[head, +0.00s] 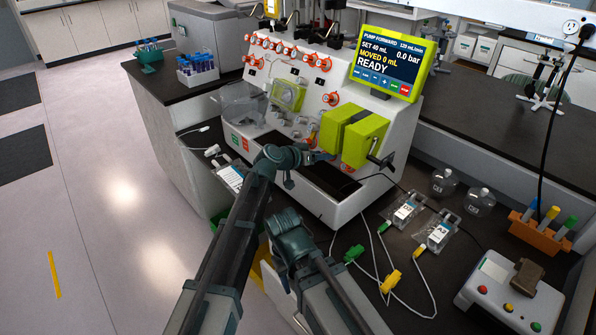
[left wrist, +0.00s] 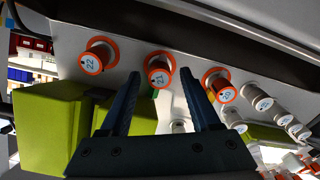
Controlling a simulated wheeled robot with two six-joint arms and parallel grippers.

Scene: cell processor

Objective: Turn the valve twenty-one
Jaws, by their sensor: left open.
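Valve twenty-one (left wrist: 159,75) is a round knob with an orange rim and a white face marked 21, in the left wrist view. It shows between the two dark fingers of my left gripper (left wrist: 160,78). The fingers are apart, one on each side of it in the picture; I cannot tell how far the tips are from it. In the head view my left gripper (head: 318,157) is small and dark at the front of the white machine (head: 350,205), beside the green blocks. Valve numbers are too small to read there. My right gripper is not in view.
Valve 22 (left wrist: 93,60) is left of valve twenty-one and valve 20 (left wrist: 221,88) right of it, both close. Green blocks (head: 362,143) stick out from the machine. A screen (head: 390,62) reads READY. Tubing and bags (head: 438,233) lie on the right bench.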

